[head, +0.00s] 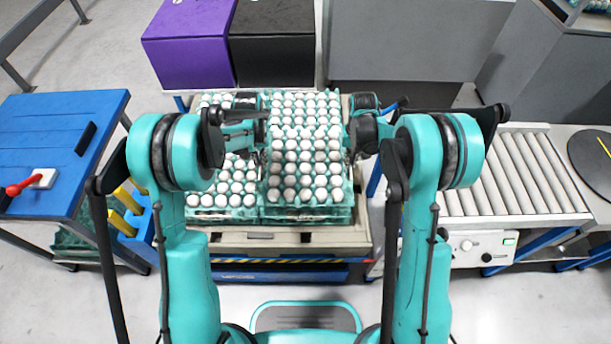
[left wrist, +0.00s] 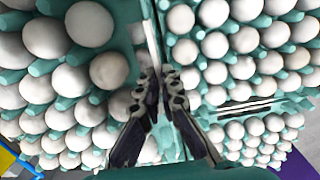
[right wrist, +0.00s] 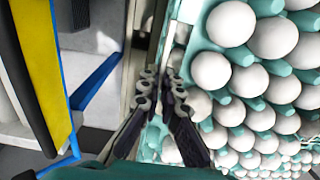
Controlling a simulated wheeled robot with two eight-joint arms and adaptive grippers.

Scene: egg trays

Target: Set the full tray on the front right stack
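The full tray (head: 310,206) is teal and loaded with white eggs. In the head view it is over the front right stack (head: 330,219); I cannot tell whether it rests there or hangs just above. My left gripper (left wrist: 162,80) is at its left side, fingers close together with a thin tray edge between them. My right gripper (right wrist: 160,80) is at its right side, fingers likewise nearly together at the tray's edge (right wrist: 185,14). Both fingertips are partly hidden by my arms in the head view.
Other egg stacks stand to the left (head: 222,214) and behind, on a cart (head: 290,240). A roller conveyor (head: 520,175) is at right, a blue table (head: 45,150) at left. Purple (head: 190,45) and black (head: 272,50) boxes stand behind the cart.

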